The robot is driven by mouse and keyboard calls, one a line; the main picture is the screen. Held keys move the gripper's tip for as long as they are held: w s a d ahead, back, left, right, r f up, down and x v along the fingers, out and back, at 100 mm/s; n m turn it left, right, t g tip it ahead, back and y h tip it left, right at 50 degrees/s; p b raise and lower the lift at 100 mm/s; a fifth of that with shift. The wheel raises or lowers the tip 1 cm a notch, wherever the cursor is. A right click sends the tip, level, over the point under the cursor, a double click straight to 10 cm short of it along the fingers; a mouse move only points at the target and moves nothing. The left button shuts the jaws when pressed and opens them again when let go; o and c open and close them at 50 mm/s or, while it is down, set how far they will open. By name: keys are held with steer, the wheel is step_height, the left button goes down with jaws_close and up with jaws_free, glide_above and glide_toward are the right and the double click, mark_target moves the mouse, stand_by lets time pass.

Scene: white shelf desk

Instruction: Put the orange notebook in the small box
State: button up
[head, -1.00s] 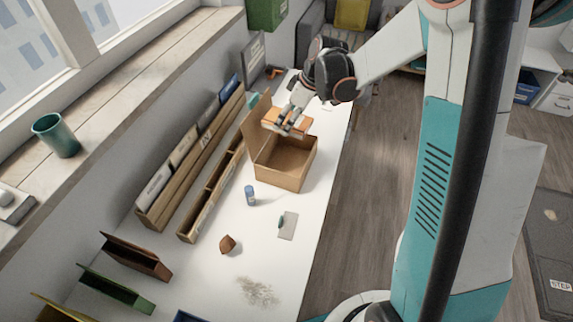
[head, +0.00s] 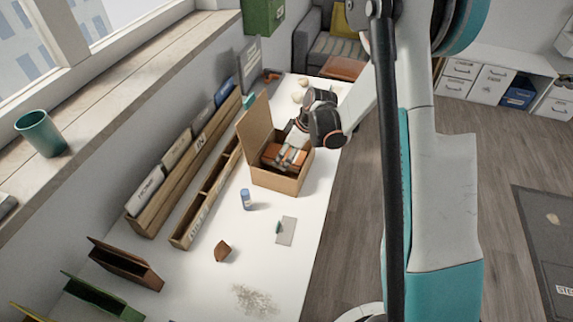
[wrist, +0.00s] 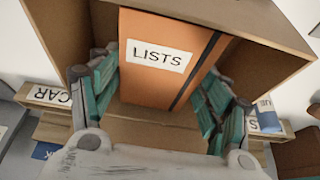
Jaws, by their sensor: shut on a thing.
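The orange notebook (wrist: 160,80), labelled "LISTS" with a dark strap, is between the fingers of my gripper (wrist: 158,95) in the wrist view. In the head view the notebook (head: 271,151) is inside the opening of the small brown cardboard box (head: 276,180), whose lid stands up at the left. My gripper (head: 289,158) is shut on the notebook and reaches into the box from above. The box walls (wrist: 275,25) surround the notebook in the wrist view. I cannot tell whether the notebook touches the box floor.
A blue cylinder (head: 247,199), a grey card (head: 286,231) and a brown wedge-like piece (head: 222,251) lie in front of the box on the white desk. A long wooden file rack (head: 205,195) stands to the left. Small pale items (head: 300,90) lie behind the box.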

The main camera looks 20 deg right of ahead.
step_height(320, 180, down, 4)
steer(key=shift+f+b, duration=0.2)
steer(key=shift+b, duration=0.45)
steer(key=shift+r, duration=0.1)
steer(key=o, duration=0.7)
steer(key=shift+f, duration=0.2)
steer(key=o, duration=0.4)
steer(key=shift+o, duration=0.2)
steer(key=shift+r, duration=0.1)
